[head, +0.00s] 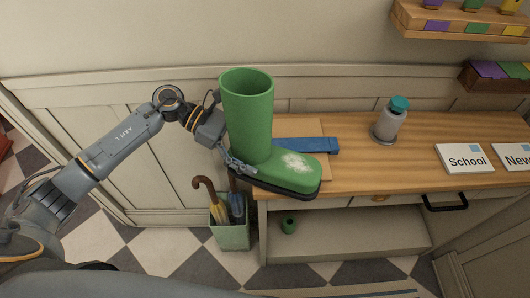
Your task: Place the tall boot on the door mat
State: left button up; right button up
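The tall boot (249,115) is green with a dark sole and a pale patch on its toe. It is upright, toe to the right, at the left front edge of the wooden bench top. I cannot tell whether its sole touches the bench. My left gripper (236,162) is at the left side of the boot near the heel and appears shut on it; the far finger is hidden. I cannot make out a door mat for certain. My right gripper is out of view.
On the bench top (430,130) are a tan flat board (300,127), a blue item (322,145), a grey bottle with teal cap (389,121) and a School sign (466,158). Checkered floor shows at lower left.

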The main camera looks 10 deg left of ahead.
pick_arm(q)
jog(key=c, duration=1)
jog(key=shift+r, duration=0.15)
jog(key=shift+c, duration=0.2)
jog(key=shift+r, duration=0.1)
